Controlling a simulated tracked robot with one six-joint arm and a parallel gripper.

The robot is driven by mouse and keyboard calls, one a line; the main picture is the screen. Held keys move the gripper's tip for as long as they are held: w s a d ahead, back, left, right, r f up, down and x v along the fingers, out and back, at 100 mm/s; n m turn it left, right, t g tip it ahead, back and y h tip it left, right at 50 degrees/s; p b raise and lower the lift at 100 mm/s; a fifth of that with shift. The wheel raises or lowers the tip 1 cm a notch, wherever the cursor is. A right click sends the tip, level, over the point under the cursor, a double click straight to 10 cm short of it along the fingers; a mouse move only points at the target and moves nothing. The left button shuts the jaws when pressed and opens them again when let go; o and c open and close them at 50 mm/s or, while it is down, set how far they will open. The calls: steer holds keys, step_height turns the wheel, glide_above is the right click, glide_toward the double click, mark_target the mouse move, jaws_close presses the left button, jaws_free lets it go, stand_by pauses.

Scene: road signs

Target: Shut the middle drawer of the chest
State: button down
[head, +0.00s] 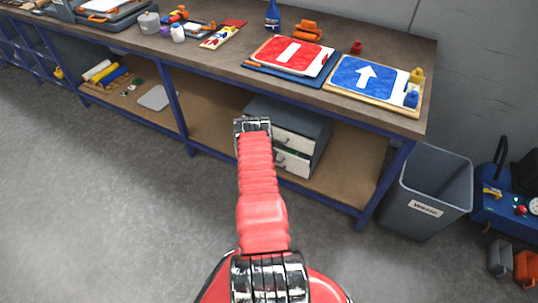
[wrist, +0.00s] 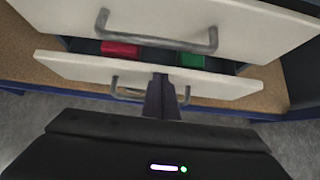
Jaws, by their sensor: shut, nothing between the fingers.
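The grey chest (head: 318,145) stands on the lower shelf of the workbench. In the wrist view one drawer (wrist: 225,88) is pulled out, with its white front and grey handle facing me. Red (wrist: 120,49) and green (wrist: 191,60) items lie inside it. Another white drawer front (wrist: 255,25) with a handle is above it. My gripper (wrist: 161,84) is shut and empty, its fingertips at the middle of the open drawer's front, between the handle's ends; I cannot tell whether they touch. In the head view my arm hides the left part of the chest.
The workbench top (head: 215,55) above holds a red sign (head: 290,52), a blue sign (head: 365,75) and tools. A blue bench leg (head: 388,180) and grey waste bin (head: 428,190) stand to the right. The shelf left of the chest (head: 210,125) is mostly clear.

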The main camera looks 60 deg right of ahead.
steer(key=shift+a, duration=0.1)
steer(key=a+f+v, duration=0.2)
steer(key=v, duration=1)
steer(key=shift+a+r, duration=0.2)
steer(key=shift+r, duration=0.1)
